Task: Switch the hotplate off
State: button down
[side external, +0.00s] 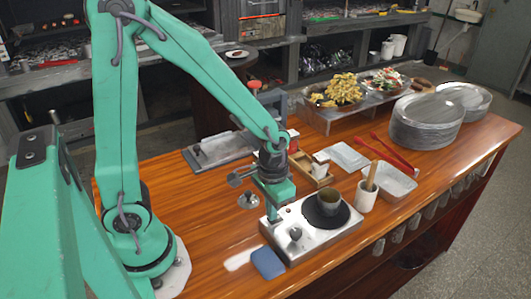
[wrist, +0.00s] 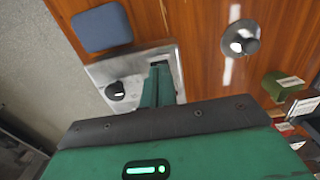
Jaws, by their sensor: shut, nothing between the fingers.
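The silver hotplate (side external: 320,238) stands on the wooden counter, with a dark round cooking plate (side external: 312,215) at its right and a knob (side external: 295,234) at its front left. A dark cup (side external: 329,202) stands on the cooking plate. My gripper (side external: 273,216) is shut and empty, pointing down over the hotplate's back left part, apart from the knob. In the wrist view, the gripper (wrist: 160,70) shows over the hotplate's metal top (wrist: 110,70), with the black knob (wrist: 115,90) to its left. The cooking plate and cup are hidden there. The knob's setting is too small to read.
A blue pad (side external: 268,262) lies by the hotplate's front left corner. A round metal piece (side external: 248,200) stands behind left. The front left counter is mostly clear.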

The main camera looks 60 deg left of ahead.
jog(key=shift+f, duration=0.5)
dwell(0.4)
jog(key=shift+r, duration=3.5)
jog(key=shift+r, duration=0.1)
jog(key=s+a+r+t, duration=0.4)
jog(key=s+r+t, duration=0.1)
jog(key=r, duration=0.7)
jog(key=shift+s+a+t, duration=0.15)
jog(key=shift+s+t, duration=0.15)
jog(key=shift+s, duration=0.6)
